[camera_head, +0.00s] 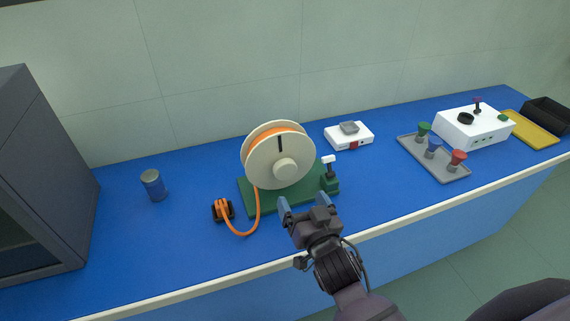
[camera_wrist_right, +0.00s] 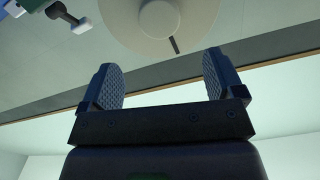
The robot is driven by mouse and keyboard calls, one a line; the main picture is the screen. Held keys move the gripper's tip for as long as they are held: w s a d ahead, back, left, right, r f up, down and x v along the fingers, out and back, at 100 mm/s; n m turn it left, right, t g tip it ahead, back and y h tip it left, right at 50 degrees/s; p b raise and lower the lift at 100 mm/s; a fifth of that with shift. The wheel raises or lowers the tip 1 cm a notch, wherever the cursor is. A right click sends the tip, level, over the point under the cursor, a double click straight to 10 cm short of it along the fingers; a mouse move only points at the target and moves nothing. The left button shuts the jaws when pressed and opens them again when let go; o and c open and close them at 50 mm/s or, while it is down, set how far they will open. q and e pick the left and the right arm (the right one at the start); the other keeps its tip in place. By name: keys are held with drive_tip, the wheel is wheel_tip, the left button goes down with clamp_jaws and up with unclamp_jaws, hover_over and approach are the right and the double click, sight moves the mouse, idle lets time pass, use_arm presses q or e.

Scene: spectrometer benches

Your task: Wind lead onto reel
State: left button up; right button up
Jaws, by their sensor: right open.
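A cream reel (camera_head: 272,165) stands upright on a green base (camera_head: 300,192) on the blue bench. Orange lead (camera_head: 258,215) is wound partly on the reel and hangs off its front in a loop, ending at a black piece (camera_head: 222,211) with orange turns on the bench. A round knob (camera_head: 287,168) sticks out of the reel's face. My right gripper (camera_head: 305,207) is open and empty, in front of the base's near edge, below the knob in the picture. In the right wrist view the reel (camera_wrist_right: 160,22) is beyond the open fingers (camera_wrist_right: 160,85). My left gripper is not in view.
A white-topped lever (camera_head: 329,165) stands on the base's right end. A blue-grey can (camera_head: 153,185) and a dark cabinet (camera_head: 40,170) are at left. A white box (camera_head: 349,136), a grey tray (camera_head: 435,160) with coloured knobs and a white control box (camera_head: 473,128) are at right.

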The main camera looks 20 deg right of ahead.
sight(287, 171)
drive_tip(key=w, duration=1)
drive_tip(key=shift+w+a, duration=0.15)
drive_tip(key=c, duration=1.3)
drive_tip(key=shift+m+p, duration=0.45)
drive_tip(key=shift+m, duration=0.05)
drive_tip(key=o, duration=1.3)
